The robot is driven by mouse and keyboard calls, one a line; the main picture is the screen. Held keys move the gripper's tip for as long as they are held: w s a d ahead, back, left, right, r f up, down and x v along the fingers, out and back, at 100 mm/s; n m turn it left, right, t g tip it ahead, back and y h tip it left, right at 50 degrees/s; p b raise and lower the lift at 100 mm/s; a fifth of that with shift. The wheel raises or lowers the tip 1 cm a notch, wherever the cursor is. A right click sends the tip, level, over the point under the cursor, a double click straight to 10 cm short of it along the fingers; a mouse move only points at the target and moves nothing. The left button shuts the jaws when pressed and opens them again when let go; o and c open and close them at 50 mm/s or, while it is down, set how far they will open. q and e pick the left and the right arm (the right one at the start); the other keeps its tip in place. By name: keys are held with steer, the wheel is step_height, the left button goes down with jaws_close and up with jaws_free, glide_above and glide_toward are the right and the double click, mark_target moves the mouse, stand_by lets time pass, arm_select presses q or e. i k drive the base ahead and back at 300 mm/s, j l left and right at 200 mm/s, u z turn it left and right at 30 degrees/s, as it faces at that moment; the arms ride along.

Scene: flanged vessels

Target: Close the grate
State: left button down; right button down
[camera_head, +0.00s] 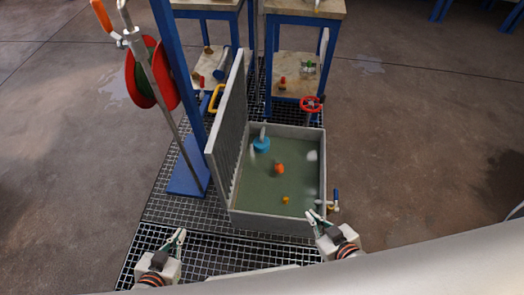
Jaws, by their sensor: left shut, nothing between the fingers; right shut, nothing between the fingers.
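The grate (229,117) is a grey panel standing nearly upright along the left side of a grey open box (277,225). The box holds greenish contents with a blue item (261,145), an orange item (280,169) and a small yellow item (285,200). My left gripper (176,238) is shut and empty at the bottom, in front of the box and to its left. My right gripper (316,217) is shut and empty at the box's near right corner; I cannot tell if it touches the box.
A blue post (180,85) with a red-and-green reel (152,73) stands left of the grate. A red valve wheel (311,103) is at the far right corner. A blue-handled valve (335,198) is on the right. Blue-legged tables (306,8) stand behind. Floor at right is clear.

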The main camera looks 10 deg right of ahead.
mark_target(223, 149)
steer(key=i+j+z, duration=0.1)
steer(key=j+z, duration=0.25)
steer(key=j, duration=0.4)
steer(key=j+z, duration=0.3)
steer(key=j, duration=0.4)
steer(key=i+j+z, duration=0.2)
steer(key=j, duration=0.2)
steer(key=i+j+z, duration=0.2)
steer(key=j, duration=0.15)
steer(key=i+j, duration=0.15)
steer(key=i+z, duration=0.05)
